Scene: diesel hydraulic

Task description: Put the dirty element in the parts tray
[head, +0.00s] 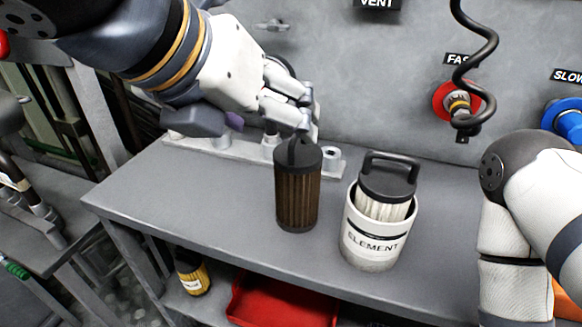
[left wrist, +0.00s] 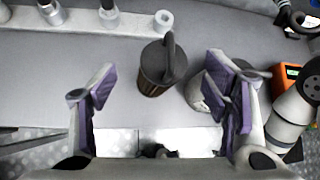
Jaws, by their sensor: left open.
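The dirty element (head: 298,190), a brown pleated cylinder with a dark cap and loop handle, stands upright on the grey bench (head: 200,215). In the left wrist view the dirty element (left wrist: 157,72) shows in the gap between the fingers, beyond their tips. My left gripper (head: 290,108) is above and just behind its handle in the head view; in the left wrist view its purple-padded fingers (left wrist: 168,85) are wide apart and empty. A red tray (head: 275,303), apparently the parts tray, lies on the shelf below the bench, partly hidden by the bench edge. My right gripper is out of view.
A white canister (head: 372,245) marked ELEMENT holds a pale element (head: 387,190) with a black handle, right of the dirty element. A metal manifold (head: 240,155) runs along the wall. A yellow-and-black bottle (head: 193,275) stands below. The bench's left part is clear.

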